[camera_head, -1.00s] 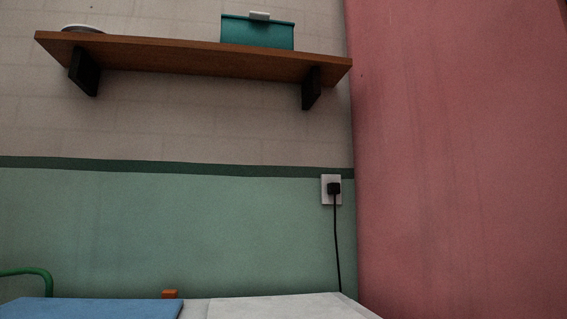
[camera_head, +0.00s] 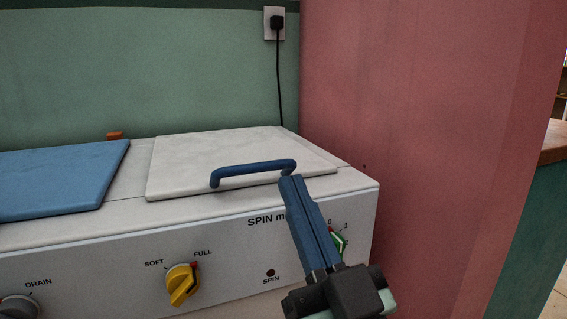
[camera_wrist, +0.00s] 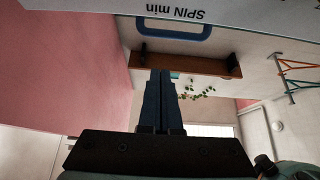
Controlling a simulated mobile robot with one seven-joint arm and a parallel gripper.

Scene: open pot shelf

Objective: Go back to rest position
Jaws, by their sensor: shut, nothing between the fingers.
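My gripper (camera_head: 291,181) is in the lower right middle of the head view, with its two blue fingers pressed together and nothing between them. It points up, in front of the white washing machine (camera_head: 225,247). Its tips appear just below the right end of the blue lid handle (camera_head: 252,172). In the wrist view, which is upside down, the closed fingertips (camera_wrist: 160,73) show apart from the blue handle (camera_wrist: 173,28). The gripper partly covers the spin timer label and the green knob (camera_head: 338,241).
The white spin lid (camera_head: 190,163) and the blue lid (camera_head: 60,178) are both down. A yellow knob (camera_head: 182,284) and a grey knob (camera_head: 18,309) are on the front panel. A pink wall (camera_head: 430,150) stands close on the right. A wall shelf (camera_wrist: 190,64) shows in the wrist view.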

